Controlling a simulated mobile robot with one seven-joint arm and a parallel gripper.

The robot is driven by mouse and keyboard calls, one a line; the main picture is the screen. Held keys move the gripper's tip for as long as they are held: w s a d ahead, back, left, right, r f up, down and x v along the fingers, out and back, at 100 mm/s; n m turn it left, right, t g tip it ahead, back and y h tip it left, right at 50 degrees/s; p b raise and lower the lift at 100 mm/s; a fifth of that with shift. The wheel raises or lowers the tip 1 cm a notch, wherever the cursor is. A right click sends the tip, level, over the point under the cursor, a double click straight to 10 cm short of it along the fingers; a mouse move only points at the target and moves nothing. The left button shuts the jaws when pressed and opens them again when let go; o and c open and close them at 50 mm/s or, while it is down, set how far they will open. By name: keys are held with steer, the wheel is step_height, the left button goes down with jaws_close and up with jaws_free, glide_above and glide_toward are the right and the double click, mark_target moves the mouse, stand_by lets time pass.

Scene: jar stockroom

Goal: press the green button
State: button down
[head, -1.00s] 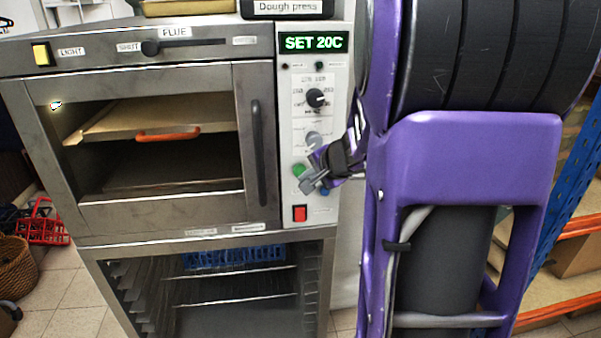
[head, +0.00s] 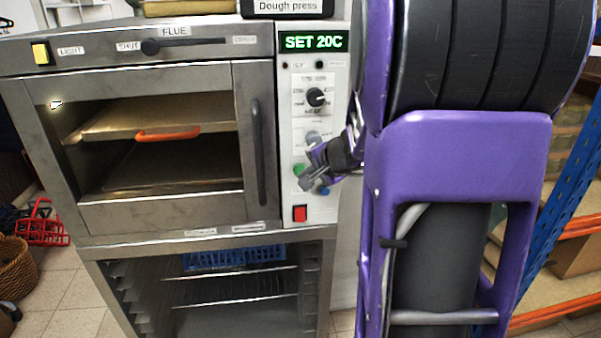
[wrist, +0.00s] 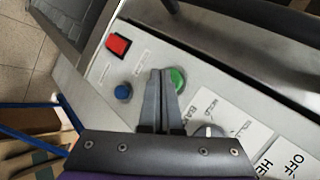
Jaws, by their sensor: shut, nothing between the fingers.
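The green button (head: 299,170) is on the oven's white control panel, partly covered by my gripper in the head view. In the wrist view the green button (wrist: 177,79) shows right beside my fingertips. My gripper (head: 304,187) is shut and empty, in front of the panel. In the wrist view its fingertips (wrist: 160,73) lie between the green button and the blue button (wrist: 122,91), closer to the green one. I cannot tell whether they touch the green button or the panel.
A red switch (head: 300,213) sits below the buttons, and a black dial (head: 316,97) above. The display (head: 314,42) reads SET 20C. The oven (head: 150,207) has a dark vertical handle (head: 257,150) left of the panel. A blue and orange rack stands at the right.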

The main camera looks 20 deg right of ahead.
steer(key=shift+w+d, duration=0.1)
steer(key=shift+w, duration=0.35)
stand_by(0.4)
steer(key=shift+s, duration=0.1)
steer(key=shift+s+a+b, duration=0.2)
steer(key=shift+s+b, duration=0.25)
steer(key=shift+s, duration=0.35)
steer(key=s, duration=0.2)
steer(key=s+a+b, duration=0.1)
steer(key=s, duration=0.1)
steer(key=shift+s+a, duration=0.2)
steer(key=shift+s, duration=0.2)
stand_by(0.5)
